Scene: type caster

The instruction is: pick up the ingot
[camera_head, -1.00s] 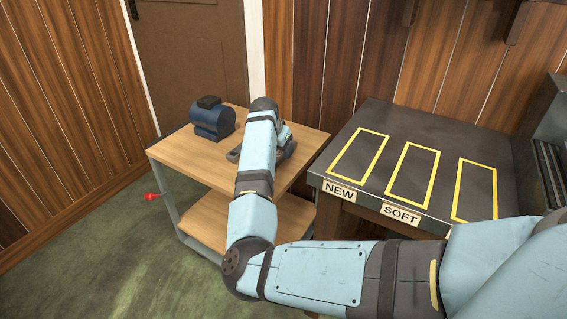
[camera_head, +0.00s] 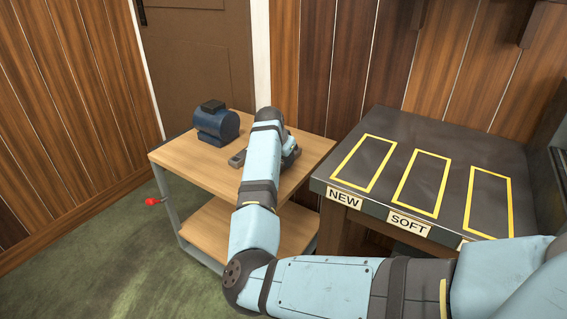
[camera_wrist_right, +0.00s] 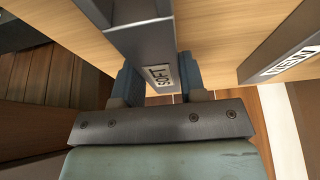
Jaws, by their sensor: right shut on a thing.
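My right gripper (camera_wrist_right: 160,78) is shut on a grey metal ingot labelled SOFT (camera_wrist_right: 142,38), with one finger on each side of it in the wrist view. I cannot tell whether this ingot touches the cart top. A second grey ingot, labelled NEW (camera_wrist_right: 285,60), lies to the right on the wood. In the head view my right arm reaches over the wooden cart (camera_head: 190,158) and hides most of the gripper and ingots. A small dark grey piece (camera_head: 238,159) shows beside the forearm. My left gripper is not in view.
A dark blue motor-like object (camera_head: 215,125) stands at the cart's back left. The dark bench (camera_head: 400,150) at right has yellow outlined rectangles, empty, with NEW (camera_head: 344,199) and SOFT (camera_head: 409,224) labels on its front edge.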

